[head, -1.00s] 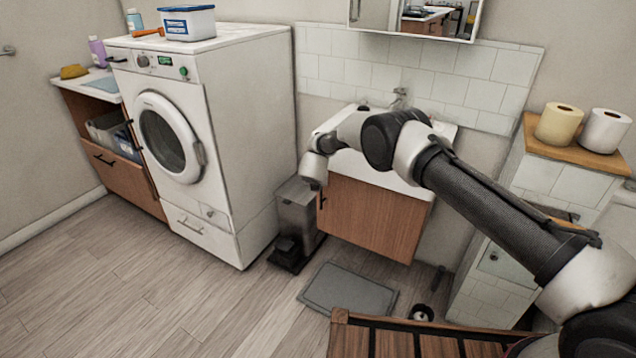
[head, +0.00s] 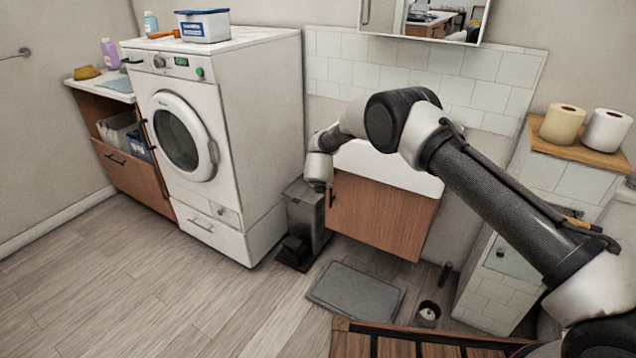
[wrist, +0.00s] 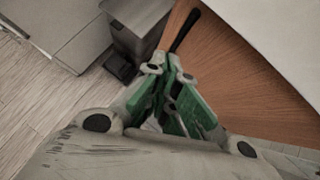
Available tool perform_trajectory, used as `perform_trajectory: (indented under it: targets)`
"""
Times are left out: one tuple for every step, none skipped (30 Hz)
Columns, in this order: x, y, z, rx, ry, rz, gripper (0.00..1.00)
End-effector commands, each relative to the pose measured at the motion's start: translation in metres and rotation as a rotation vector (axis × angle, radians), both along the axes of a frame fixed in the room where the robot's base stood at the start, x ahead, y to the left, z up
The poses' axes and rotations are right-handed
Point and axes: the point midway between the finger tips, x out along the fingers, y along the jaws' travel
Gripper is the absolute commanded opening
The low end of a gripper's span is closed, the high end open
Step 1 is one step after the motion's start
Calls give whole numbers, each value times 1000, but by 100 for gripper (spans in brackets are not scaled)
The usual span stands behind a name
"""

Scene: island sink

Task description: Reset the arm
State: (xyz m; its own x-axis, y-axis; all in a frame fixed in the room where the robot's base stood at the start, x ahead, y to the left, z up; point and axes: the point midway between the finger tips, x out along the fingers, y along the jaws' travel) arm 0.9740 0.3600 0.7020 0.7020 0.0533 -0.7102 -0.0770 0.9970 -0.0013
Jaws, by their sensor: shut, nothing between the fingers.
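My arm reaches in from the right in the head view, with its wrist (head: 319,169) bent down in front of the sink cabinet (head: 380,212). In the wrist view my gripper (wrist: 174,68) shows green-lined fingers that meet at their tips. It is shut and empty. A dark handle (wrist: 184,30) on the wooden cabinet front (wrist: 235,85) lies just beyond the fingertips; I cannot tell whether they touch. In the head view the fingers are hard to make out against the bin.
A grey pedal bin (head: 303,222) stands left of the cabinet, beside the washing machine (head: 243,140). A grey mat (head: 356,292) lies on the floor. A tiled unit with paper rolls (head: 605,130) stands at right. A slatted wooden piece (head: 430,345) is at the front. Floor at left is clear.

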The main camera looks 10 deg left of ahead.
Motion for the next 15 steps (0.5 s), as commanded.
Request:
perform_trajectory:
  targets:
    - [-5, 1, 6, -1, 0, 3, 0]
    - [-8, 2, 9, -1, 0, 2, 0]
    - [-13, 3, 13, -1, 0, 3, 0]
    - [-16, 3, 16, -1, 0, 2, 0]
    - [-19, 4, 20, -1, -1, 4, 0]
    - [-24, 5, 24, -1, 0, 3, 0]
    - [-27, 5, 28, 0, 0, 1, 0]
    - [-30, 6, 31, -1, 0, 2, 0]
    - [-34, 6, 34, -1, 0, 3, 0]
    - [-36, 7, 36, -1, 0, 2, 0]
    - [-38, 7, 38, -1, 0, 2, 0]
    - [-40, 7, 40, -1, 1, 3, 0]
    - [-41, 7, 41, -6, 1, 6, 0]
    - [-42, 7, 41, -12, 0, 12, 0]
    - [-43, 7, 42, -27, 0, 30, 0]
